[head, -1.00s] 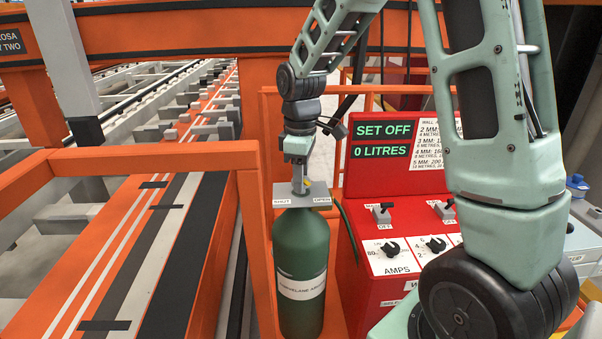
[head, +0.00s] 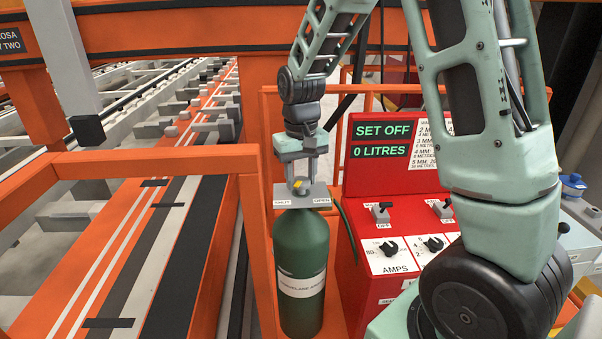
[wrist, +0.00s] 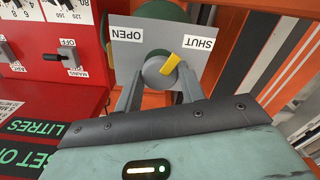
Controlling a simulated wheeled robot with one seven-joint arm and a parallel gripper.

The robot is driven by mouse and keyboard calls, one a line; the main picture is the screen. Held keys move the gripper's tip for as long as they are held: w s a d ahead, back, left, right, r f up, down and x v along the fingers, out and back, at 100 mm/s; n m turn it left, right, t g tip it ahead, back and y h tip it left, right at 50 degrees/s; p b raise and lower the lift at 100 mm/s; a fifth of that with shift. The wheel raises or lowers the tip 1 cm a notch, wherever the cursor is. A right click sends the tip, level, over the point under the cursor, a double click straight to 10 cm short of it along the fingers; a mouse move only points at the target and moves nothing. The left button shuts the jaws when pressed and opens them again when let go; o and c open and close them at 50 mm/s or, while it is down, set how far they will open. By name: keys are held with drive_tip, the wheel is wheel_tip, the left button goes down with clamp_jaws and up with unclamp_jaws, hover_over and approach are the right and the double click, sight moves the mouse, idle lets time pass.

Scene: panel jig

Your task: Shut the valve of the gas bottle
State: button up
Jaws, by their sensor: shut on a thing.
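The green gas bottle (head: 301,258) stands upright in an orange frame, with a pale label on its body. A grey plate (head: 318,192) on its top reads SHUT at left and OPEN at right in the head view. The round grey valve knob (wrist: 157,71) has a yellow pointer (wrist: 169,64) slanting towards the SHUT word in the wrist view. My gripper (head: 300,183) reaches down from above. Its two fingers are shut on the valve knob, one on each side, as the wrist view also shows (wrist: 160,92).
A red welding set (head: 375,235) with switches and dials stands close at the right of the bottle. Its sign (head: 381,141) reads SET OFF, 0 LITRES. Orange rails (head: 155,162) stand at left, beside the striped conveyor bed. A cable runs just right of the bottle.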

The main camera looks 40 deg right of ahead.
sight(301, 180)
drive_tip(key=shift+r+m+p, duration=0.1)
drive_tip(key=shift+m+p, duration=0.4)
drive_tip(key=shift+m, duration=1.4)
drive_tip(key=o, duration=1)
drive_tip(key=shift+c, duration=0.2)
wheel_tip(301, 180, up, 17)
drive_tip(key=b, duration=0.2)
drive_tip(key=shift+r+b, duration=0.2)
drive_tip(key=shift+b, duration=0.15)
